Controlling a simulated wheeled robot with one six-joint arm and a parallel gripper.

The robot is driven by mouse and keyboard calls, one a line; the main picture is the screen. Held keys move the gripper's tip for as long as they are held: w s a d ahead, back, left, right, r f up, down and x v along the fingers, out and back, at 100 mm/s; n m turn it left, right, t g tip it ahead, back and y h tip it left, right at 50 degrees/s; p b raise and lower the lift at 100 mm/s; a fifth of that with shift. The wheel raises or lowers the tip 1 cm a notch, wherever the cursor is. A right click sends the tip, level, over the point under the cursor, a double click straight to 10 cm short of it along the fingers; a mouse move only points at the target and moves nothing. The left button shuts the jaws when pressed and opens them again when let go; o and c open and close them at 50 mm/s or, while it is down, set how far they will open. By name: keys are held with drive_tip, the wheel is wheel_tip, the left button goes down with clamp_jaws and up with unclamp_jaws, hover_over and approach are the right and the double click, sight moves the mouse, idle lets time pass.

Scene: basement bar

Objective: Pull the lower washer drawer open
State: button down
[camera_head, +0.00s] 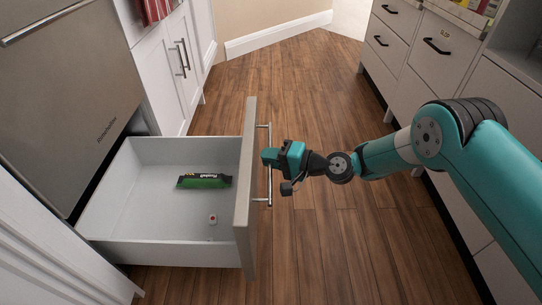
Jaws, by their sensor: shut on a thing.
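The lower washer drawer (249,190) is pulled well out from under the steel-fronted appliance (92,112) at the left. Its white inside (125,186) shows from above. A metal bar handle (268,190) runs along the drawer's front. My gripper (270,158) comes from the right and is shut on the handle near its middle. The fingertips partly hide the bar there.
A green packet with a black label (204,182) and a small white item with a red mark (213,219) lie in the drawer. White cabinets (174,62) stand behind it. Drawer units (436,62) line the right side. The wooden floor (297,90) between is clear.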

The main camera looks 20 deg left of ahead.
drive_tip(key=shift+s, duration=0.2)
drive_tip(key=c, duration=1.2)
unclamp_jaws()
drive_tip(key=shift+w, duration=0.1)
drive_tip(key=d+r+p, duration=0.1)
drive_tip(key=d+p, duration=0.2)
drive_tip(key=d, duration=0.5)
drive_tip(key=s+d+r+p, duration=0.1)
drive_tip(key=d+r+p, duration=0.1)
drive_tip(key=d, duration=0.7)
drive_tip(key=shift+p, duration=0.75)
